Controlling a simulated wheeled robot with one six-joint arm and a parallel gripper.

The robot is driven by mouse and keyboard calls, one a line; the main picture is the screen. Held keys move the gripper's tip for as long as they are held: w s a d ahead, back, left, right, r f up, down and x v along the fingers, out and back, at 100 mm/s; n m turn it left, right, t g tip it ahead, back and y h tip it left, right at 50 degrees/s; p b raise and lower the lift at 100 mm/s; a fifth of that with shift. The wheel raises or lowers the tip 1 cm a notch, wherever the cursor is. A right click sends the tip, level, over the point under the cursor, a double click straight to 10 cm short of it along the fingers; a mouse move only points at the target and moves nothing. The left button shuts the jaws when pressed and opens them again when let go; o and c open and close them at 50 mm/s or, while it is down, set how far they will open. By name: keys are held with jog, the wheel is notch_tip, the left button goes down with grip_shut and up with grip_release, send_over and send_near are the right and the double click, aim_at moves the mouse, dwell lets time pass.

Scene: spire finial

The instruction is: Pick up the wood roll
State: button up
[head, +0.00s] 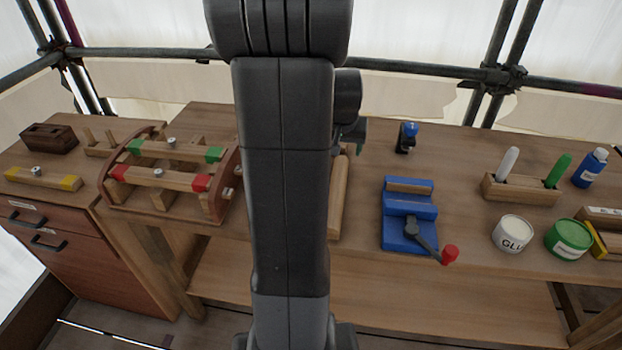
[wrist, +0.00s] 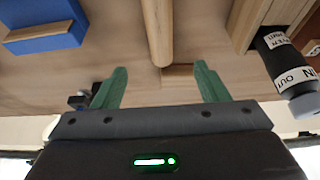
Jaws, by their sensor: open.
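The wood roll (wrist: 157,32) is a long pale wooden cylinder on the workbench. In the wrist view it runs from the top edge down toward the gap between my fingers, its rounded end just short of them. In the head view the roll (head: 340,198) lies mid-bench, partly hidden behind my arm. My gripper (wrist: 159,76) has two green fingers spread wide, with nothing held between them. In the head view only a bit of green shows beside my arm, and the fingertips are mostly hidden.
A blue vise (head: 408,222) with a red-knobbed handle stands right of the roll. A wooden clamp frame (head: 172,172) stands left. A blue-topped tool (head: 406,137), a pen block (head: 520,190), a glue tub (head: 512,234) and a green tub (head: 568,240) are further right.

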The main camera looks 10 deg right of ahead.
aim_at(340, 170)
jog(key=x, duration=0.8)
jog(key=shift+d, duration=0.1)
jog(key=shift+p+x, duration=0.35)
jog(key=shift+x, duration=2.5)
jog(key=shift+r, duration=0.1)
jog(key=c, duration=1.2)
